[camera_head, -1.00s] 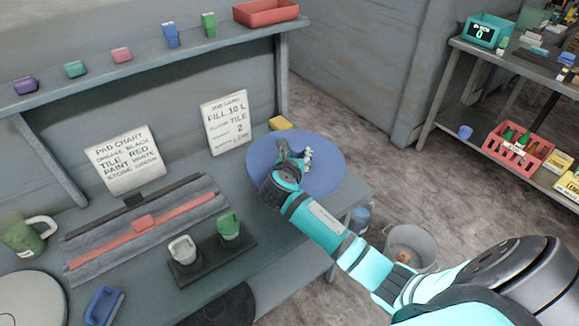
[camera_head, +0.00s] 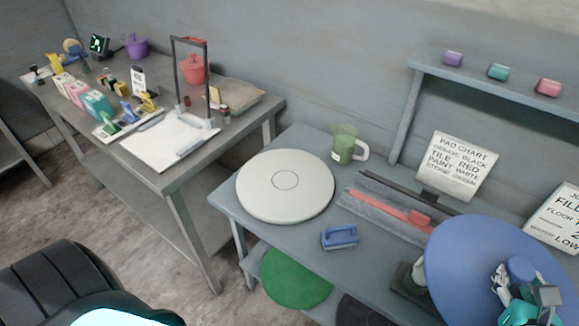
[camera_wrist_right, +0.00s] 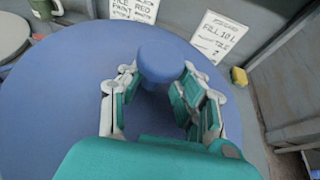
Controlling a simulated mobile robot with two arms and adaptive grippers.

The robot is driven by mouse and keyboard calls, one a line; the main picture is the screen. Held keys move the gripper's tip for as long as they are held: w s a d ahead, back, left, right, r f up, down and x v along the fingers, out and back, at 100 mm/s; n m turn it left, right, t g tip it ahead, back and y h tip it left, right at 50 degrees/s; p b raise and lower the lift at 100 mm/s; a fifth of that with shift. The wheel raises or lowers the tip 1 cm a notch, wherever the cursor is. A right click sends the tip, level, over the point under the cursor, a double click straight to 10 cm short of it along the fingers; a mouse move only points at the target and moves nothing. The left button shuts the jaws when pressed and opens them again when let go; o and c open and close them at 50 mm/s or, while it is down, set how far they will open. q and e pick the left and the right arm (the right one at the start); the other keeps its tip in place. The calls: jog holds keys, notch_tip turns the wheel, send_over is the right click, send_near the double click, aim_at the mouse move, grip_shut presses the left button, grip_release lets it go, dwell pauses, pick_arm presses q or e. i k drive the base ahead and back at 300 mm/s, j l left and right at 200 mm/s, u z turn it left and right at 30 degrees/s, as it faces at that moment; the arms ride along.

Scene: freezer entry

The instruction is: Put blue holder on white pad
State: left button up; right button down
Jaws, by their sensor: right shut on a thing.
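The blue holder (camera_head: 462,262) is a large round blue disc with a knob on top, at the lower right of the head view. My right gripper (camera_head: 521,284) is shut on its knob (camera_wrist_right: 162,52), one finger on each side in the right wrist view. The disc appears raised above the bench and hides part of the white-handled piece (camera_head: 419,275). The white pad (camera_head: 262,190) is a flat round disc with a small circle at its centre, lying on the bench's left end, left of the holder. My left gripper is out of view.
Chart cards (camera_head: 458,165) stand behind. A shelf (camera_head: 500,85) overhangs the right. Another table (camera_head: 180,178) stands left.

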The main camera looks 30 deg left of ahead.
aim_at(285, 179)
jog(key=u, duration=2.15)
jog(key=k+l+u, duration=0.3)
jog(key=l, duration=0.15)
jog(key=k+l+u, duration=0.25)
jog(key=i+l, duration=0.1)
jog(key=l, duration=0.25)
